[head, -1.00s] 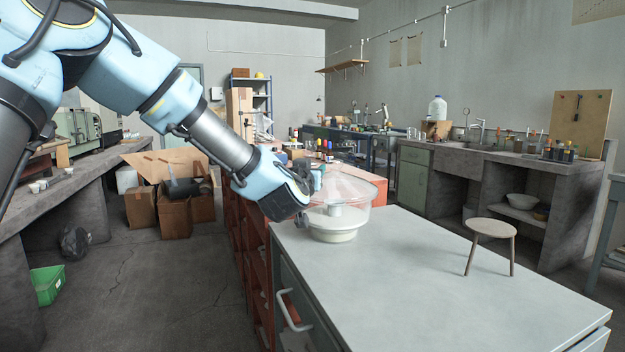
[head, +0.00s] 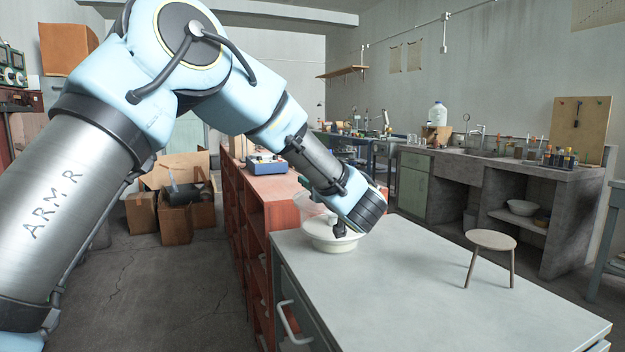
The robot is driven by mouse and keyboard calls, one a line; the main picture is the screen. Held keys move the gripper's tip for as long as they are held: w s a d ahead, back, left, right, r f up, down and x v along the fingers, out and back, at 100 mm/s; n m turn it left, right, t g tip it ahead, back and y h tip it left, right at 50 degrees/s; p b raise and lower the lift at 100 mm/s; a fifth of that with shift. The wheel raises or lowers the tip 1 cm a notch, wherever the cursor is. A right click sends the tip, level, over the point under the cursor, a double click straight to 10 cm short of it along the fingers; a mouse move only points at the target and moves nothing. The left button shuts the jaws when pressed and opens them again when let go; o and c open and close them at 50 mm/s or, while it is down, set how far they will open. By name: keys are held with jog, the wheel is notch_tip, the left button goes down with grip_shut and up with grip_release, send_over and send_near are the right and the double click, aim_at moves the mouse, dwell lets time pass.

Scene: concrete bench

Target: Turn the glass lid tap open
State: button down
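A round desiccator-like vessel stands at the far left part of the grey bench top. Its pale base (head: 330,240) shows below my arm. Part of its clear glass lid (head: 311,208) shows to the left of my wrist; the rest is hidden behind the arm. I cannot make out the lid's tap. My gripper (head: 340,231) points down in front of the vessel, overlapping it in the picture. Whether it touches the glass cannot be told. Its fingers are small and dark, and I cannot tell whether they are open or shut.
A small three-legged stool (head: 491,242) stands on the grey bench top (head: 430,290), right of the vessel. The bench top between them and in front is clear. A red shelf unit (head: 283,187) adjoins the bench behind the vessel, with a blue instrument (head: 267,165) on it.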

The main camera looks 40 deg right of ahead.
dwell(0.3)
jog(key=shift+c, duration=2.2)
grip_release()
jog(key=b+v, duration=0.1)
jog(key=v, duration=1)
jog(key=shift+f, duration=0.1)
